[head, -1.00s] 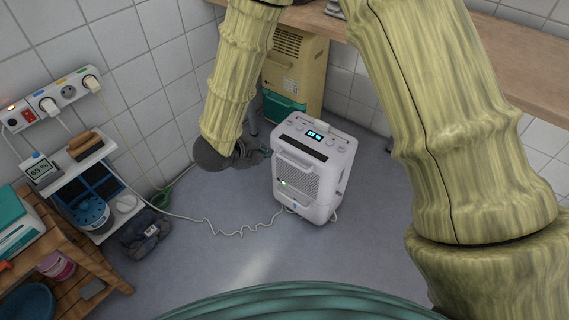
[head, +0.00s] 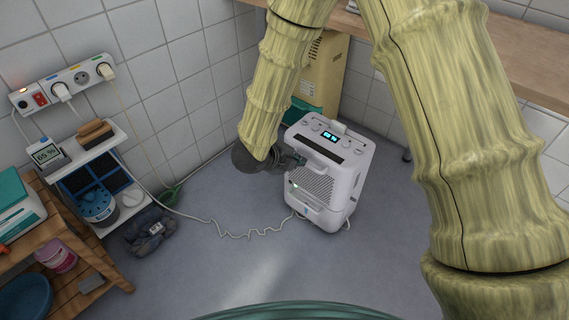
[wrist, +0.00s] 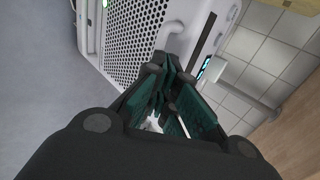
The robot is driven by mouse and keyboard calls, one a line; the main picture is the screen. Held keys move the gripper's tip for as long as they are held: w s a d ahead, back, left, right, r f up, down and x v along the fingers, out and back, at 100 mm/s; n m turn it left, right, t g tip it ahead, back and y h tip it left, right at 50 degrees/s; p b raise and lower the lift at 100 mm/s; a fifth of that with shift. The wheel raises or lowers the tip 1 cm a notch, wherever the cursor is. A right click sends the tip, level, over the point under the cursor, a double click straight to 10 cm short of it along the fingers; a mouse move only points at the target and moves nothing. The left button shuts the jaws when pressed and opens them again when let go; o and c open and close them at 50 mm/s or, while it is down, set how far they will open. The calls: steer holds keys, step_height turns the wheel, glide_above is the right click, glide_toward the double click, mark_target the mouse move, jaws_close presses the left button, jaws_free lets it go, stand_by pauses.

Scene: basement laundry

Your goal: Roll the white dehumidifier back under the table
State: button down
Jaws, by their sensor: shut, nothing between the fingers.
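The white dehumidifier (head: 344,180) stands upright on the grey floor, its lit display on top and its perforated grille facing the lower left. It is in front of the table (head: 500,62), not under the tabletop. My gripper (head: 299,160) is shut and empty at the upper left of the dehumidifier's front, by the dark slot above the grille. In the wrist view my gripper (wrist: 163,70) has its fingers together against or just in front of the dehumidifier's casing (wrist: 180,32); I cannot tell if they touch.
A beige and teal unit (head: 327,70) stands behind the dehumidifier by the wall. A white cord (head: 235,234) runs across the floor to the left. A dark bundle (head: 150,232) lies by the white shelf (head: 97,150). Floor to the dehumidifier's right is clear.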

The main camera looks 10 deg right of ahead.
mark_target(309, 152)
steer(key=shift+w+d+f+b, duration=0.2)
steer(key=shift+w+d+b, duration=0.15)
steer(key=shift+w+d, duration=0.3)
steer(key=shift+w+d+f+b, duration=0.15)
steer(key=shift+w+d+b, duration=0.25)
steer(key=shift+d, duration=0.3)
steer(key=shift+a, duration=0.3)
steer(key=shift+w+d+r+p, duration=0.1)
steer(key=shift+w+d+p, duration=0.3)
steer(key=shift+d, duration=0.35)
steer(key=w+d+p, duration=0.5)
steer(key=w+d, duration=0.4)
steer(key=d, duration=0.3)
steer(key=w+d+p, duration=0.5)
steer(key=w+d, duration=0.5)
steer(key=d, duration=0.3)
steer(key=shift+w+d, duration=0.15)
steer(key=shift+w, duration=0.15)
